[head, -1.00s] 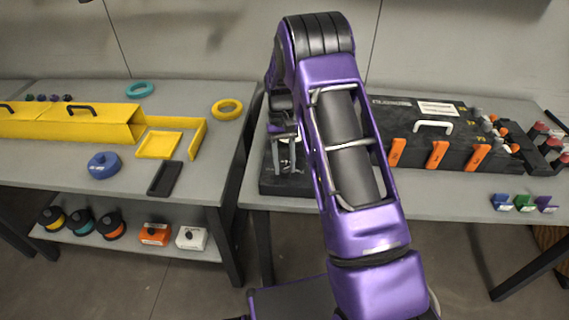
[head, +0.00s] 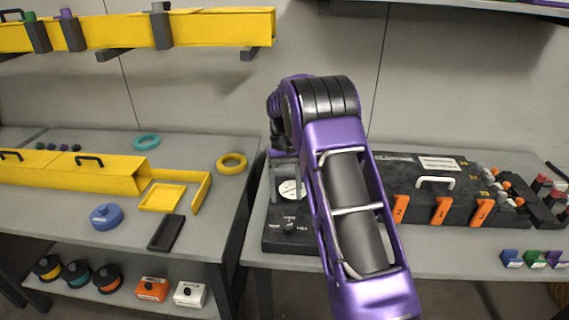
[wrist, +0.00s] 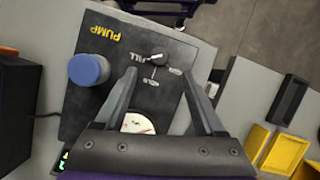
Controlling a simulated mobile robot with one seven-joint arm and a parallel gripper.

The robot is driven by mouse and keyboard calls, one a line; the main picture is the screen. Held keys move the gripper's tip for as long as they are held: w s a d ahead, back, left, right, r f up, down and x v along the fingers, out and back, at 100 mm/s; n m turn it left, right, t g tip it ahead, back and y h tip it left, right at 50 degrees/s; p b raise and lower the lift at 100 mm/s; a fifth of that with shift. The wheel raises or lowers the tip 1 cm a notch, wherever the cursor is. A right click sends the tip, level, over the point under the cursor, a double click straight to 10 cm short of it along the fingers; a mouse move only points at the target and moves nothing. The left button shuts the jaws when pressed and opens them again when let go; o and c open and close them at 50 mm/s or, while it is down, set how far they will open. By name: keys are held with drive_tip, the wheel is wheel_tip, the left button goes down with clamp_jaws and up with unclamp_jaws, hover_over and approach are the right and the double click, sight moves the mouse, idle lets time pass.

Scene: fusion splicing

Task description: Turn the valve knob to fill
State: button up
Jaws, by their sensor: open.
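The black pump box (head: 268,242) stands on the right bench, partly behind my arm. Its small dark valve knob (head: 289,226) is on the top face near the front, with a FILL label beside it. In the wrist view the knob (wrist: 157,57) sits just beyond and between my fingertips, with a light mark on it and lines to printed labels. I cannot tell for sure which label it points to. My gripper (wrist: 158,74) is open and empty above the panel, apart from the knob. A round white gauge (wrist: 137,123) shows between the fingers, and a blue cap (wrist: 88,69) stands beside them.
A black case with orange latches (head: 442,211) lies right of the pump box. Several coloured clips (head: 535,259) sit at the front right. The left bench holds a yellow duct (head: 90,173), a yellow tray (head: 162,197) and a black tray (head: 166,233).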

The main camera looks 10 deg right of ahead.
drive_tip(key=v, duration=0.8)
drive_tip(key=shift+r+p, duration=0.3)
drive_tip(key=shift+p, duration=0.05)
drive_tip(key=shift+w, duration=0.1)
